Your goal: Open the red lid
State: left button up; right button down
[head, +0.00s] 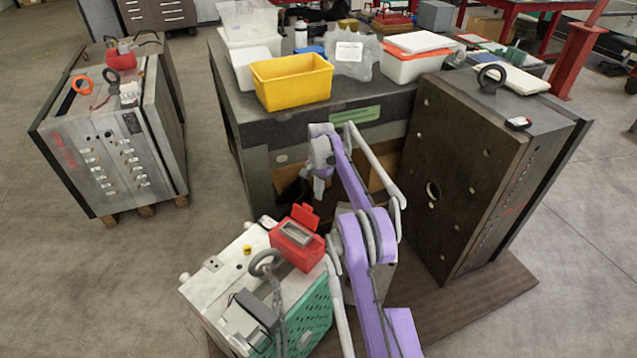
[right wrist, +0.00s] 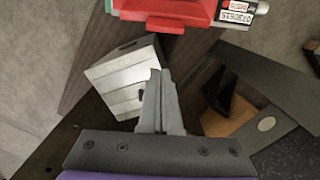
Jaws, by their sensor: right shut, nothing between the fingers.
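A red box (head: 296,252) sits on the top right corner of the low pale mould base in the head view. Its red lid (head: 305,214) stands raised at the back edge, and a grey rectangular face shows in front of it. My right gripper (head: 316,192) points down just behind and above the lid. In the right wrist view its fingers (right wrist: 160,78) are together, with nothing between them. A red part (right wrist: 165,10) shows at the top edge there, cut off by the frame and apart from the fingertips. My left gripper is in neither view.
The low mould base (head: 222,274) carries a metal ring and chain. A dark workbench (head: 358,102) with a yellow bin (head: 292,82) stands behind. A tall dark mould base (head: 463,165) is at right. Another mould base (head: 110,150) stands at left, with open floor between.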

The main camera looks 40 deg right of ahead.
aim_at(307, 205)
jog(key=shift+s+a, duration=0.2)
jog(key=shift+a, duration=0.75)
jog(key=shift+s+a, duration=0.15)
jog(key=shift+a, duration=0.8)
jog(key=shift+s+a+r+h+b, duration=0.15)
jog(key=shift+a+r+h+b, duration=0.15)
jog(key=shift+a, duration=0.2)
jog(key=shift+s+a+r+h+b, duration=0.1)
jog(key=shift+s+a+r+h, duration=0.1)
jog(key=shift+a+h, duration=0.25)
jog(key=shift+w, duration=0.15)
